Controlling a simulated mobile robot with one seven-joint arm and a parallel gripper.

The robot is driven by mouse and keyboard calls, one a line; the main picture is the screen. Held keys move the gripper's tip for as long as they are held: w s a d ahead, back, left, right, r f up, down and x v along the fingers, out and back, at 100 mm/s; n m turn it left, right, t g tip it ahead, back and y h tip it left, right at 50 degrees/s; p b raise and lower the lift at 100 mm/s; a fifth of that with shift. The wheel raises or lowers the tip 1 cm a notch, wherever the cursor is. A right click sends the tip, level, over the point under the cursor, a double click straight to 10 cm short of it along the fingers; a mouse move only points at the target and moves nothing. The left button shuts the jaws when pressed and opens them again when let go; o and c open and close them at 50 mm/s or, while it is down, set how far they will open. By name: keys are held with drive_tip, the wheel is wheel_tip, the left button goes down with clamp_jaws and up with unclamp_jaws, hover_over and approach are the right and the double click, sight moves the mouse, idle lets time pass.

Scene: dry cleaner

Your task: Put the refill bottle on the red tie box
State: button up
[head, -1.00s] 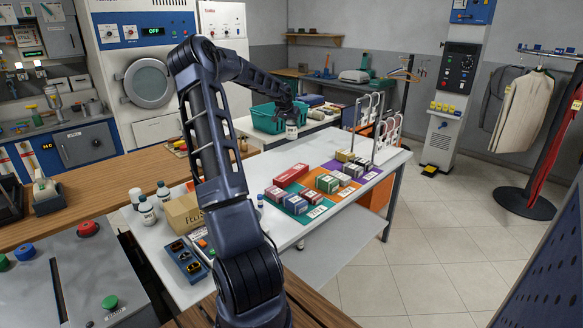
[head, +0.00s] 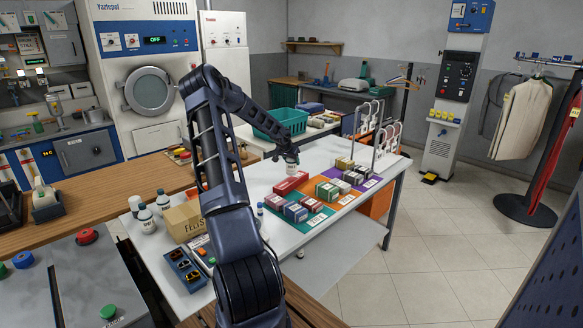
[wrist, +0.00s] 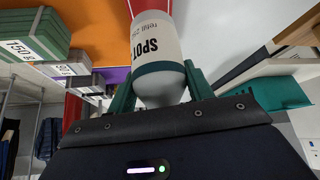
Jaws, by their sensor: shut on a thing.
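The refill bottle (head: 292,169), white with a green band, is held by my gripper (head: 288,158). In the wrist view the bottle (wrist: 155,45) sits between the two green fingers, and its label reads "SPOT refill". The long red tie box (head: 289,184) lies on the white table, directly below the bottle in the head view. The red box also shows behind the bottle in the wrist view (wrist: 208,30), partly hidden by it. I cannot tell whether the bottle's base touches the box.
Several small boxes (head: 328,191) stand on green, orange and purple mats just right of the red box. White bottles (head: 146,221) and a cardboard box (head: 184,220) stand at the table's left. A teal crate (head: 279,123) is behind. A wire rack (head: 383,140) stands at the right.

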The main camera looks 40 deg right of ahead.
sight(292, 165)
drive_tip(key=shift+f, duration=1.6)
drive_tip(key=shift+f, duration=0.1)
drive_tip(key=o, duration=1.1)
drive_tip(key=shift+o, duration=0.2)
